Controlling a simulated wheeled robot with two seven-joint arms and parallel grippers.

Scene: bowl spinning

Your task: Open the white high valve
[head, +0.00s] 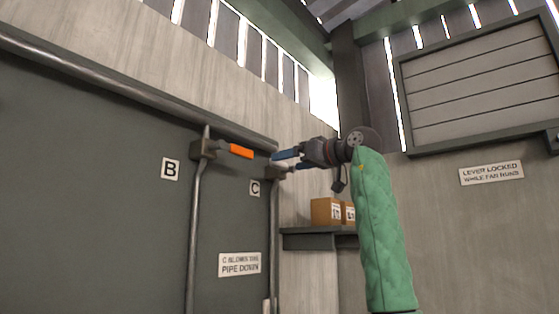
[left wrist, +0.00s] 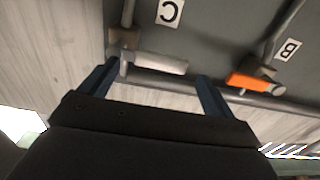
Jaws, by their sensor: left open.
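The white valve handle (left wrist: 160,63) is a short lever on a grey valve body in the left wrist view, near the sign C. My left gripper (head: 280,161) is open, with blue fingers pointing at this valve. In the left wrist view its fingers (left wrist: 158,74) stand on either side of the white handle, with gaps; I cannot tell whether they touch it. My right gripper is not in view.
An orange valve handle (head: 241,151) sits to the left near sign B (head: 170,169). A thick pipe (head: 130,88) runs above the valves. A shelf (head: 312,231) with cardboard boxes (head: 325,211) is below my left gripper. A shuttered panel (head: 480,85) is at right.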

